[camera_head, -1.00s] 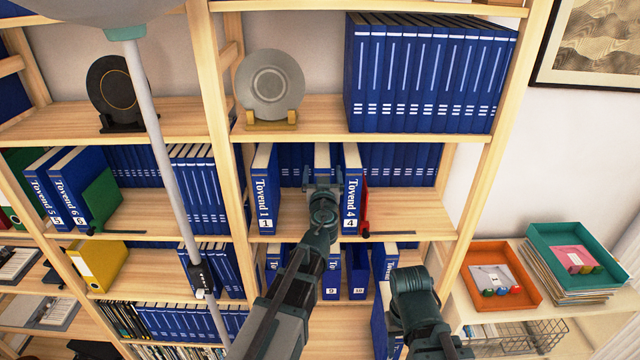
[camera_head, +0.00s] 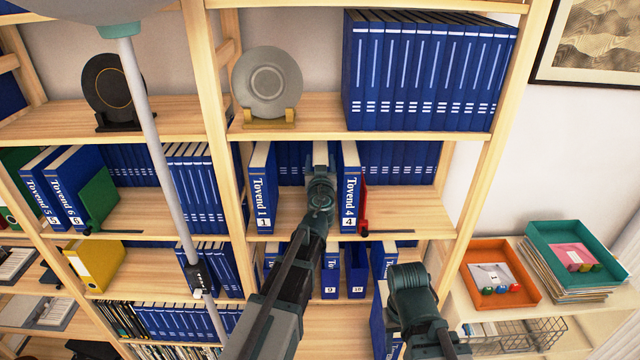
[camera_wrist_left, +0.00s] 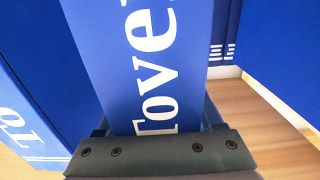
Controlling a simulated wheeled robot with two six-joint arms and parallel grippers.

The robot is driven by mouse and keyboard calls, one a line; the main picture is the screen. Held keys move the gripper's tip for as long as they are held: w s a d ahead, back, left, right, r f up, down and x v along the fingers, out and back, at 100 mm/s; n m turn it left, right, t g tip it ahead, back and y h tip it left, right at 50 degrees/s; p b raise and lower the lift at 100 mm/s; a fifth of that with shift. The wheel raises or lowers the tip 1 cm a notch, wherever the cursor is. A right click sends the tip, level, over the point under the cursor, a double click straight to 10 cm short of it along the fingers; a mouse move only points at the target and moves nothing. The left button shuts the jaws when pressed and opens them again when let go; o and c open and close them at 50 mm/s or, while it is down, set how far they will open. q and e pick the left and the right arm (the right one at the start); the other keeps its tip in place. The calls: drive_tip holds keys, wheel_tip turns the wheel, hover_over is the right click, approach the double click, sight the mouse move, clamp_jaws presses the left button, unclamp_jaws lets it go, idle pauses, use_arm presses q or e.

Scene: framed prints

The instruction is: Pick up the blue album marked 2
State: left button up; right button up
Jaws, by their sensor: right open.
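A blue album (camera_head: 320,153) stands upright on the middle shelf between the albums marked 1 and 4. Its number is hidden behind my left gripper. In the left wrist view its spine (camera_wrist_left: 150,60) shows white letters "Tove". My left gripper (camera_head: 321,178) is right at this spine, with finger parts along both sides of it; I cannot tell whether they press on it. My right gripper (camera_head: 410,290) is low at the right, in front of the lower shelf, apart from the left one; its fingers are mostly hidden.
Blue album 1 (camera_head: 262,185) stands left and album 4 (camera_head: 349,185) right, with gaps between. A red bookend (camera_head: 364,208) stands by album 4. More blue albums (camera_head: 400,163) line the back. An orange tray (camera_head: 500,274) and teal tray (camera_head: 575,260) lie at right.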

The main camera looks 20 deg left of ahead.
use_arm(q)
clamp_jaws()
idle(0.5)
